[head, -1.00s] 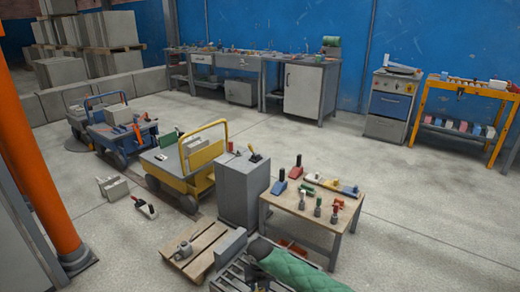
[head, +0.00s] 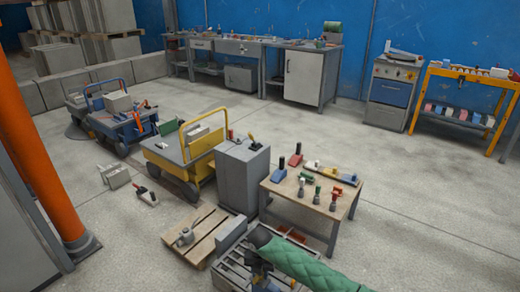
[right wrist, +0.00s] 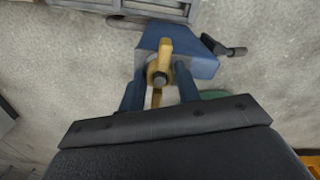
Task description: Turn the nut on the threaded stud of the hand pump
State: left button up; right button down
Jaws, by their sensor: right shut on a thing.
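In the right wrist view, a brass-coloured nut (right wrist: 165,47) with long wings sits around the grey end of a threaded stud (right wrist: 159,79). Behind it is a blue body (right wrist: 203,65), which looks like the hand pump, with a dark handle (right wrist: 228,48) sticking out to the right. My right gripper (right wrist: 160,88) has its two dark blue fingers on either side of the nut and is shut on it. In the head view, the gripper end of my green-sleeved right arm is small and dark at the bottom, so the nut cannot be made out there. My left gripper is not in view.
A slatted grey metal stand (head: 228,272) lies under my right arm. A wooden pallet (head: 205,228) is left of it, and a grey pedestal (head: 243,180) is behind. A small wooden table (head: 285,190) with several tools stands to the right. Open floor (head: 420,220) lies further right.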

jog(key=shift+r+m+p, duration=0.15)
jog(key=shift+m+p, duration=0.45)
jog(key=shift+m, duration=0.1)
jog(key=shift+m+p, duration=0.4)
jog(key=shift+m, duration=0.4)
jog(key=shift+f+m, duration=0.2)
jog(key=shift+m, duration=0.1)
jog(key=shift+r, duration=0.1)
jog(key=shift+r+m+p, duration=0.1)
jog(key=shift+m+p, duration=0.65)
jog(key=shift+m, duration=0.05)
jog(key=shift+m+p, duration=0.3)
jog(key=shift+m, duration=0.6)
jog(key=shift+f, duration=0.2)
